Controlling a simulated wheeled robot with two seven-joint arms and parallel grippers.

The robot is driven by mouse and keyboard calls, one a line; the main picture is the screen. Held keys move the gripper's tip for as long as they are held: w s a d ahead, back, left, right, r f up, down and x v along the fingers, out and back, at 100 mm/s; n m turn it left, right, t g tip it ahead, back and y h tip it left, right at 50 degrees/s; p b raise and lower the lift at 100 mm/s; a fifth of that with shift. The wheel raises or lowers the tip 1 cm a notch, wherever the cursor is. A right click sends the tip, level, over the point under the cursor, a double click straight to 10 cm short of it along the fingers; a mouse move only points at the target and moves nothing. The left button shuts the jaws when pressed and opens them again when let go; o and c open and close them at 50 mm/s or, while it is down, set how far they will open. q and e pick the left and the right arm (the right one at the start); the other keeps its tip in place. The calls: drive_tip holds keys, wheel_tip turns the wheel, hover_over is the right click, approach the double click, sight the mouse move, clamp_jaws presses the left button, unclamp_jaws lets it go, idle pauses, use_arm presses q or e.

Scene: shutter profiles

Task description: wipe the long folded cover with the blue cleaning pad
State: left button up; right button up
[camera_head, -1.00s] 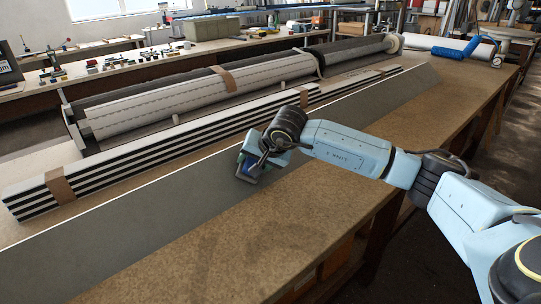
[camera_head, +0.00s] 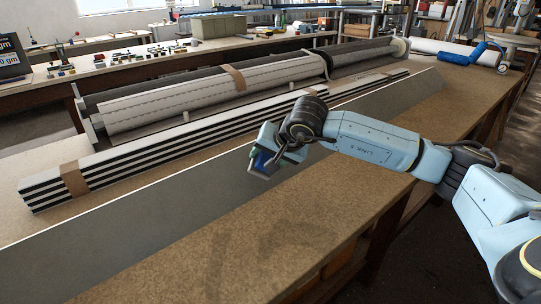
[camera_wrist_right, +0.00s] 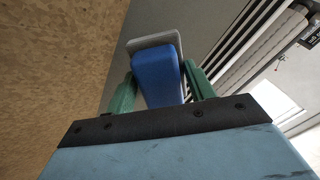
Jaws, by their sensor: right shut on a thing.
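The long folded cover (camera_head: 150,232) is a flat grey profile lying lengthwise on the bench, from the near left to the far right. It also shows in the right wrist view (camera_wrist_right: 222,28). My right gripper (camera_head: 272,160) is over the cover's middle stretch. Its green fingers (camera_wrist_right: 160,88) are shut on the blue cleaning pad (camera_wrist_right: 155,75), which has a pale grey face at its far end. The pad (camera_head: 262,162) is partly hidden by the gripper in the head view. It is at or just above the cover; I cannot tell if it touches. My left gripper is not in view.
A striped stack of profiles (camera_head: 130,165) bound with brown tape lies behind the cover. Long shutter rolls (camera_head: 180,105) lie farther back. A blue tool (camera_head: 463,54) is at the bench's far right. Bare brown benchtop (camera_head: 250,235) is clear in front.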

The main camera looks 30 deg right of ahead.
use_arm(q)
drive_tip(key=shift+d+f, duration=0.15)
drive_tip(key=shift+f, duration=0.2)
use_arm(e)
drive_tip(key=shift+f, duration=0.3)
drive_tip(key=shift+s+a+r+p, duration=0.25)
drive_tip(key=shift+s+r, duration=0.2)
drive_tip(key=shift+r, duration=0.3)
drive_tip(key=shift+s+a+r+p, duration=0.1)
drive_tip(key=shift+s+r+p, duration=0.15)
drive_tip(key=shift+s+r, duration=0.35)
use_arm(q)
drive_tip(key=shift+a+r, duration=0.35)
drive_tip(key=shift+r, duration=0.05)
use_arm(e)
drive_tip(key=shift+w+r, duration=0.15)
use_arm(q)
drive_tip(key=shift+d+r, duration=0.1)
